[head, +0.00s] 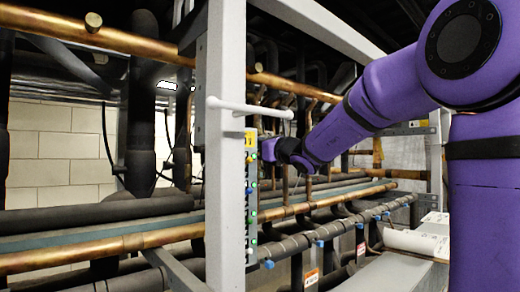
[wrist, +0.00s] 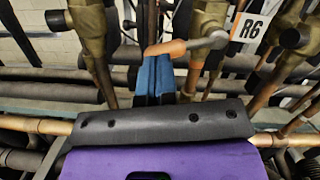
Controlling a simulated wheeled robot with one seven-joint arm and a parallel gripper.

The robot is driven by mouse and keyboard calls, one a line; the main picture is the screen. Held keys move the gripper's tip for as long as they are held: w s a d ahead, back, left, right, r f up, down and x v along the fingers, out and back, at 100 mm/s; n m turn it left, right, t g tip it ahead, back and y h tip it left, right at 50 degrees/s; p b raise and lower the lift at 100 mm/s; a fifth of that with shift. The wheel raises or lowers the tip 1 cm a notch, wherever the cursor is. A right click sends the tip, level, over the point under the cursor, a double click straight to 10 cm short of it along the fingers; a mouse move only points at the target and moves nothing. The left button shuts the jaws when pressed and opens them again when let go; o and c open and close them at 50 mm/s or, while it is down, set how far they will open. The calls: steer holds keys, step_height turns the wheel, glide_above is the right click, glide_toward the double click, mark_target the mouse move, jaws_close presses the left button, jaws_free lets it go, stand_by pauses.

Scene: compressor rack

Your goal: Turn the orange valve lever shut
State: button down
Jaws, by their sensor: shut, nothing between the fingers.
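The orange valve lever (wrist: 165,48) shows in the wrist view, upper middle. It is an orange sleeve on a grey metal arm that runs right, slightly upward, to a brass valve body (wrist: 207,22). My gripper (wrist: 153,58) has two blue fingers pressed together, with nothing between them. Its tips are right at the underside of the orange sleeve; I cannot tell whether they touch it. In the head view my purple arm reaches left into the rack, and its fingers and the lever cannot be made out there.
A white tag marked R6 (wrist: 247,28) hangs right of the lever. Another brass valve (wrist: 88,30) stands to the left. A copper pipe (wrist: 35,124) runs across below. In the head view a grey upright post (head: 226,120) with a white handle bar (head: 250,108) stands left of my wrist.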

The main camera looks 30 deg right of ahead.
steer(key=shift+a+r, duration=0.25)
steer(key=shift+r, duration=0.35)
steer(key=shift+f, duration=0.1)
stand_by(0.5)
